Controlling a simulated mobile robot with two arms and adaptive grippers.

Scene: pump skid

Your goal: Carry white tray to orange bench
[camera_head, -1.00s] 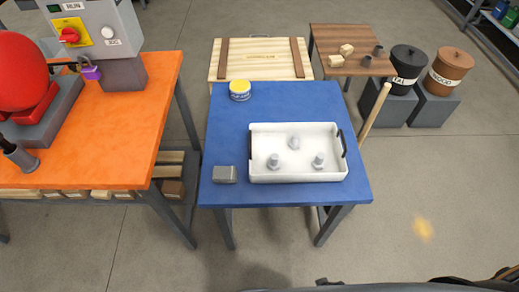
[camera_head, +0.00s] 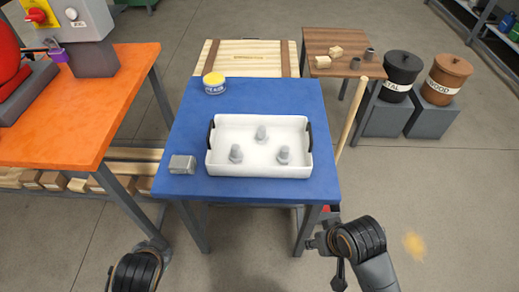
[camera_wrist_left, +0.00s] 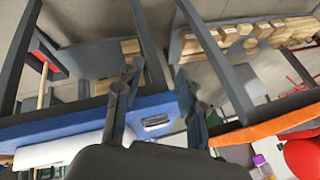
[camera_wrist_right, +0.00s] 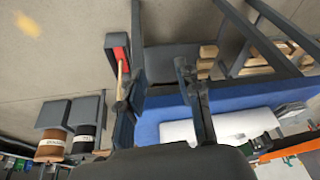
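The white tray (camera_head: 222,163) lies flat on the blue table (camera_head: 200,105). It has a dark handle at its left and right ends, and 3 grey bolt-like parts stand in it. The orange bench (camera_head: 70,120) stands to the left, apart from the blue table. My left gripper (camera_wrist_left: 155,95) is open and empty in the left wrist view; in the head view only its arm shows at the bottom. My right gripper (camera_wrist_right: 187,85) is open and empty in the right wrist view. In the head view my right arm is below the table's front right corner, apart from the tray.
A yellow-lidded tub (camera_head: 214,84) and a small grey block (camera_head: 182,164) share the blue table. A wooden crate (camera_head: 245,60), a brown table (camera_head: 340,45) and two bins (camera_head: 403,72) stand behind. A wooden handle (camera_head: 350,115) leans at the table's right. A machine (camera_head: 85,30) occupies the bench's back.

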